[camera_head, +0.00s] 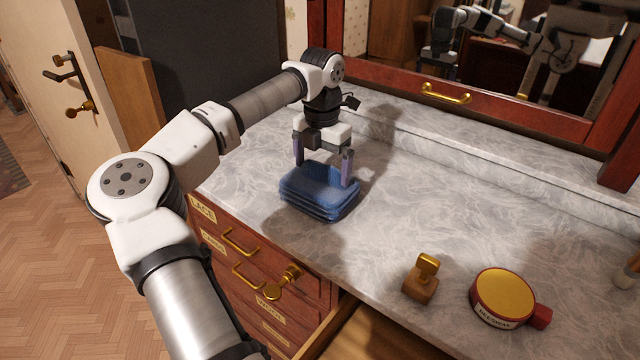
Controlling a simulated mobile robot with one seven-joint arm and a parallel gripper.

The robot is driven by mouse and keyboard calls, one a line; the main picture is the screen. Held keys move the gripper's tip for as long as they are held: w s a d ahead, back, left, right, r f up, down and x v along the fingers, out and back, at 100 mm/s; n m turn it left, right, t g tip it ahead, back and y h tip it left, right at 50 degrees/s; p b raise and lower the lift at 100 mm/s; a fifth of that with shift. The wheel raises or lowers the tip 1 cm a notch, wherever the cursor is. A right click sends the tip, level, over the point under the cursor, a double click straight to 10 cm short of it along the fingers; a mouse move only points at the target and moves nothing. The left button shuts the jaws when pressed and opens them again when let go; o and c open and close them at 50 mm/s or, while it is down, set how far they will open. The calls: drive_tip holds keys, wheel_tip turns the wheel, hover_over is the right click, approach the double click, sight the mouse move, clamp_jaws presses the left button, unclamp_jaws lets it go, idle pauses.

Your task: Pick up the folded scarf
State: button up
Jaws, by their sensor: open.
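The folded scarf (318,197) is a blue stack of folded layers. It lies on the grey marble dresser top, near the left front edge. My gripper (323,170) points down over the scarf with its two fingers apart, one at the scarf's back left and one at its right. The fingertips are close to the scarf; I cannot tell whether they touch it. The finger on the right overlaps the scarf's back right edge in the picture.
A small wooden block with a brass top (421,280) and a round red tin with a yellow lid (503,296) stand to the right. A mirror in a red wooden frame (480,100) rises behind. A drawer (375,338) is open at the front. The marble top (430,190) is clear right of the scarf.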

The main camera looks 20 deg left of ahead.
drive_tip(key=shift+f, duration=0.4)
drive_tip(key=shift+r, duration=0.1)
drive_tip(key=c, duration=1.5)
drive_tip(key=shift+c, duration=0.2)
